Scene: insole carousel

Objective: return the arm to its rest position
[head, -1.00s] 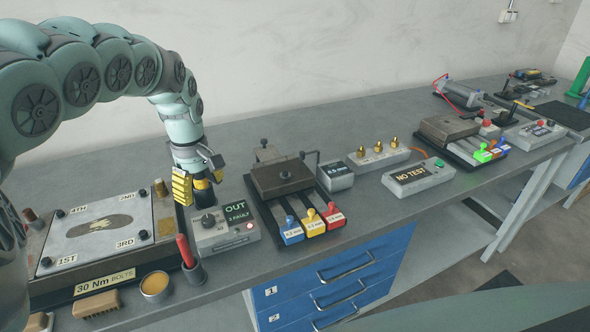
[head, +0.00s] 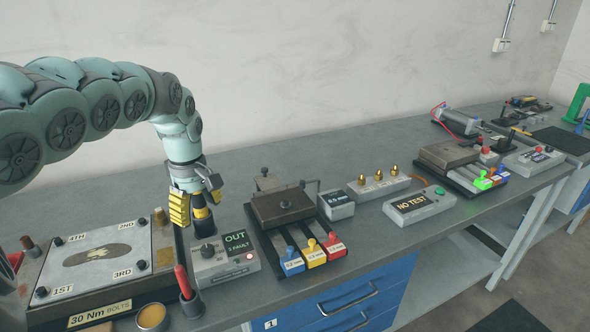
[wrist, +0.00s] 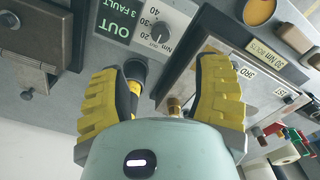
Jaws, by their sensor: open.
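My gripper (head: 192,208) hangs fingers down behind the grey box (head: 224,262) with the dial and the "OUT 3 FAULT" display. Its yellow ribbed fingers are spread apart, and nothing is clamped between them. In the wrist view my gripper (wrist: 160,95) shows both fingers apart. A dark upright cylinder with a yellow band (head: 203,222) stands by the fingers, behind the box. In the wrist view this cylinder (wrist: 136,73) is close to the left finger; whether they touch I cannot tell. My arm arches in from the left.
The bolt plate fixture (head: 98,255) lies left of my gripper, with a red-handled tool (head: 183,282) in a holder in front. A clamp block with coloured levers (head: 285,205) stands right. The wall is behind; the air above the bench is clear.

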